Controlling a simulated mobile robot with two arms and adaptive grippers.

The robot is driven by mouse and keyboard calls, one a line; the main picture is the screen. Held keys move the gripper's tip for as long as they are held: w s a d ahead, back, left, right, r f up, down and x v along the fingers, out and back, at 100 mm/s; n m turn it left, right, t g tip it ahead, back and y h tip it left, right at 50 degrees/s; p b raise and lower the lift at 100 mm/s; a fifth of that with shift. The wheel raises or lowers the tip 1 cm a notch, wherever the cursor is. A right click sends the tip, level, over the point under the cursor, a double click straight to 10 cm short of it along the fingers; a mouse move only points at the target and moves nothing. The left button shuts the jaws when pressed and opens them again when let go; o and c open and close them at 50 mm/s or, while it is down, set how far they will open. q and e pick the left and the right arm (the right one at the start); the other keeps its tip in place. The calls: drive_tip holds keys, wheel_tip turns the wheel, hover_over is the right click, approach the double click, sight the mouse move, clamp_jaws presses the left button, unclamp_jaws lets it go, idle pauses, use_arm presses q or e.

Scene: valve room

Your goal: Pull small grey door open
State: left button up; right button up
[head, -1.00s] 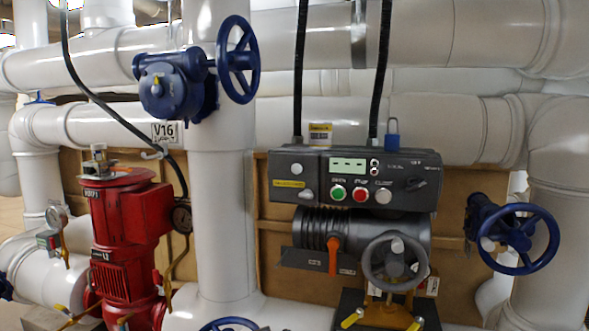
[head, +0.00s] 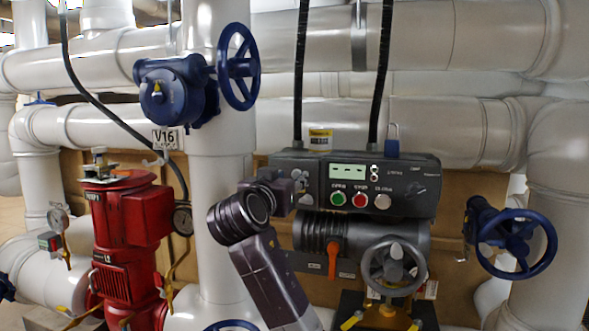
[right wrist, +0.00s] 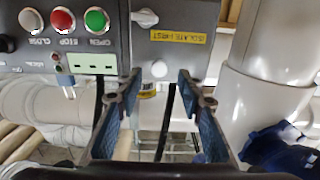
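The small grey door (right wrist: 178,58) is the panel at the left end of the dark grey control box (head: 408,172). In the right wrist view it appears upside down, with a yellow "ISOLATE FIRST" label (right wrist: 178,37), a pale latch handle (right wrist: 144,18) and a round pale knob (right wrist: 159,69). It looks shut. My right gripper (right wrist: 158,82) is open, its fingers apart on either side of the round knob; contact cannot be told. In the head view my right gripper (head: 299,186) covers much of the door. My left gripper is not in view.
Green (head: 338,198), red (head: 359,200) and white (head: 382,201) buttons sit right of the door. Below are an orange lever (head: 333,260) and a grey handwheel (head: 395,265). A white vertical pipe (head: 212,165) stands close at the left; black cables rise above.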

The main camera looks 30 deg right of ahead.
sight(296, 174)
drive_tip(key=p+x, duration=0.1)
drive_tip(key=x, duration=0.1)
drive_tip(key=shift+w+d+r, duration=0.1)
drive_tip(key=shift+d+r, duration=0.05)
drive_tip(key=shift+d, duration=0.2)
drive_tip(key=shift+w+d, duration=0.35)
drive_tip(key=shift+w, duration=0.05)
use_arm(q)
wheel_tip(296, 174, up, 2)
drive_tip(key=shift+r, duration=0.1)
use_arm(e)
drive_tip(key=shift+f, duration=0.2)
clamp_jaws()
